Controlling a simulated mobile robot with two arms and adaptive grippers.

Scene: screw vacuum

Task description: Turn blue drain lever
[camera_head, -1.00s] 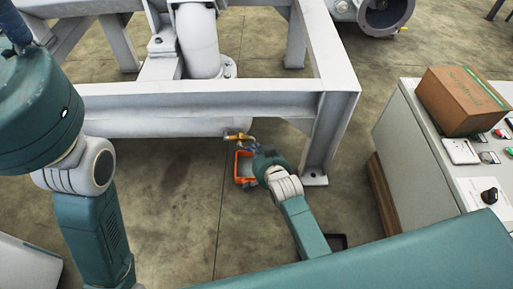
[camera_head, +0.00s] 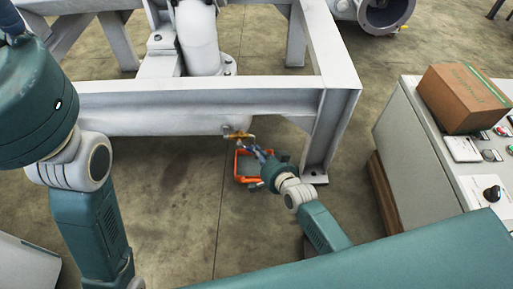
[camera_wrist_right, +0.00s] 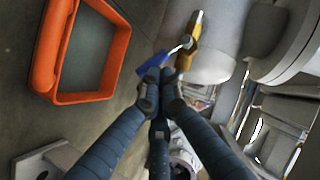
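The blue drain lever (camera_wrist_right: 152,62) sits on a brass valve (camera_wrist_right: 190,42) under the white frame's lower pipe; the valve also shows in the head view (camera_head: 238,135). My right gripper (camera_head: 258,152) reaches in beside the valve. In the wrist view its dark fingers (camera_wrist_right: 160,88) are drawn together, with their tips right at the lever. The lever's blue end shows just past the left fingertip; I cannot tell whether the tips press on it. Part of my left gripper (camera_head: 10,20) shows at the upper left, cut off by the frame edge.
An orange open bin (camera_wrist_right: 88,97) stands on the floor below the valve; it also shows in the head view (camera_head: 240,178). A white steel frame (camera_head: 200,105) spans above. A grey control cabinet (camera_head: 412,150) with a cardboard box (camera_head: 460,100) stands right.

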